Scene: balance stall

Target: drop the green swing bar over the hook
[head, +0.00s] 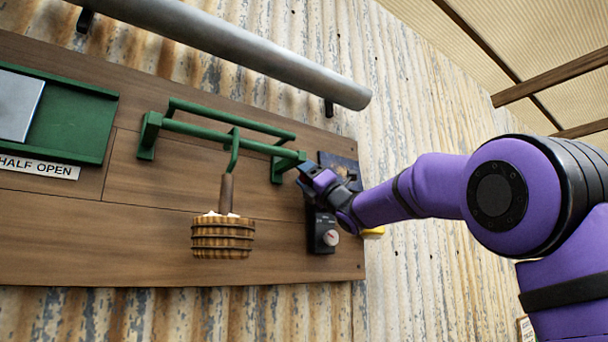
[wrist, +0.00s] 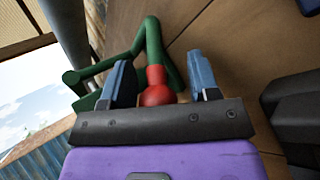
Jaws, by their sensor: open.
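The green swing bar (head: 225,135) runs along a green frame on the wooden board in the head view. I cannot tell for certain which of the two long green rods swings. The green hook (head: 234,155) hangs near the middle of the rods, with a brown stem and a basket below it. My gripper (head: 303,174) is at the right end of the frame. In the wrist view my open gripper (wrist: 160,80) has its blue fingers on either side of a red knob (wrist: 156,86) at the end of a green rod (wrist: 154,42). Contact is unclear.
The woven basket (head: 223,238) hangs in front of the board. A black box with a knob (head: 324,232) sits just below my gripper. A grey pipe (head: 240,45) crosses above. A green half-open slide panel (head: 75,115) is at the left.

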